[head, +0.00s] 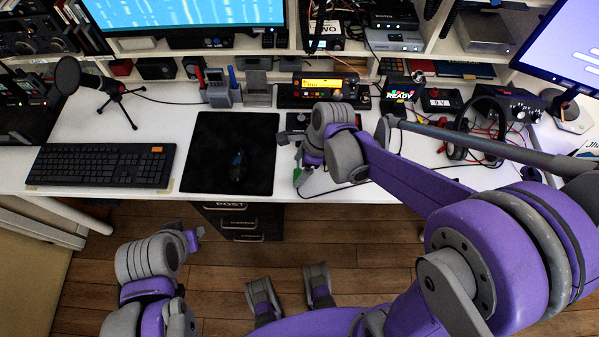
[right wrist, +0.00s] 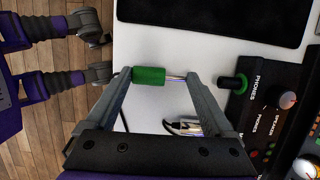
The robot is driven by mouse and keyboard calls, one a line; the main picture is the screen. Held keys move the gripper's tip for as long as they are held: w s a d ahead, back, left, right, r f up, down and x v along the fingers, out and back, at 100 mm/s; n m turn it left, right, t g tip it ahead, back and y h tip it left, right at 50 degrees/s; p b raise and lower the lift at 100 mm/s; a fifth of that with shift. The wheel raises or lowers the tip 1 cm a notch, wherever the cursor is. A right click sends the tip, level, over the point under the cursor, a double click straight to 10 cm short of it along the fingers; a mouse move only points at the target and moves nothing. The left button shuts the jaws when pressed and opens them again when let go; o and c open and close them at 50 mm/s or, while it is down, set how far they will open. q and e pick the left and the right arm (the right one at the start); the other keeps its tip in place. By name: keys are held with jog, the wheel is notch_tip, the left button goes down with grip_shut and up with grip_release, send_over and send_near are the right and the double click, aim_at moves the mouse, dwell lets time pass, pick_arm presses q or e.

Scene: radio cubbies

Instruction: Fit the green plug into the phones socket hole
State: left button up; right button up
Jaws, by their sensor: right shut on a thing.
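The green plug (right wrist: 150,75) is held between the fingertips of my right gripper (right wrist: 153,78). Its metal tip points right, toward the black panel with the PHONES label (right wrist: 256,87). A green-ringed phones socket (right wrist: 240,83) with a dark round front faces the plug across a gap of white desk. In the head view my right gripper (head: 301,170) is over the desk's front edge, right of the mouse mat, and a bit of green plug (head: 297,176) shows.
A metal-tipped cable plug (right wrist: 184,127) lies on the desk beside my right gripper. The panel has knobs (right wrist: 287,101). A black mat (head: 232,130) with a mouse, a keyboard (head: 100,166) and a radio with a yellow display (head: 322,86) are on the desk.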

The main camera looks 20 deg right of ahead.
jog(key=shift+w+d, duration=0.25)
jog(key=shift+w, duration=0.55)
jog(key=shift+w+d, duration=0.2)
jog(key=shift+w, duration=0.6)
